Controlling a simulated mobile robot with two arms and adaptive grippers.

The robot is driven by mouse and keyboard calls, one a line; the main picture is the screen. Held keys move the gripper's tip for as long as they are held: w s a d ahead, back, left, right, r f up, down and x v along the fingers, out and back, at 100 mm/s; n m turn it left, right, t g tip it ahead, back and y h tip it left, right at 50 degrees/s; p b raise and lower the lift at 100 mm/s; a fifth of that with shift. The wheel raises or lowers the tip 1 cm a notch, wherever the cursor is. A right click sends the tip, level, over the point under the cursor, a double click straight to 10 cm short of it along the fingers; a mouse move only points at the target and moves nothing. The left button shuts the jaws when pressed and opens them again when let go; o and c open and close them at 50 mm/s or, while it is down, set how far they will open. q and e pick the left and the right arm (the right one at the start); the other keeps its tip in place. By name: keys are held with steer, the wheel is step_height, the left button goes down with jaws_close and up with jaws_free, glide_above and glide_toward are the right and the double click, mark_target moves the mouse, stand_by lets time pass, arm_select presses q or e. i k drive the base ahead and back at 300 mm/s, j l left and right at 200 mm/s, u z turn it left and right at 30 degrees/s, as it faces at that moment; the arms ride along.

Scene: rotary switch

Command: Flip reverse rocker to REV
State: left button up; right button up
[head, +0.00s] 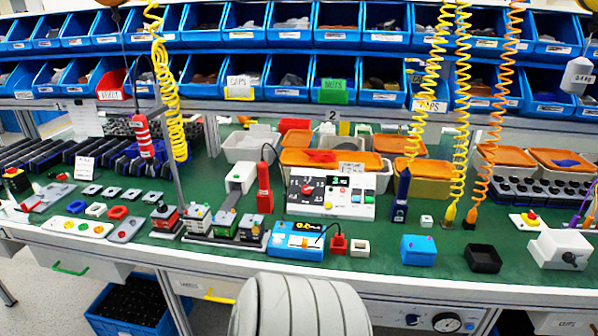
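A white control panel (330,196) stands in the middle of the green bench. A grey-white box with a black knob (572,258) sits at the right front of the bench. A rocker marked REV cannot be made out on any of these at this size, nor can its position. Neither of my grippers shows in the head view. A pale ribbed form at the bottom centre looks like part of my own body.
Blue parts bins (335,75) line the back. Coiled yellow and orange cords hang over the bench, with tools at their ends. A blue device (297,241), a blue box (419,250) and a black tray (484,259) stand along the front edge. Small gaps of green worktop lie between them.

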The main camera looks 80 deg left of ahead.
mark_target(356, 193)
steer(key=u, duration=2.5)
steer(key=i+j, duration=0.1)
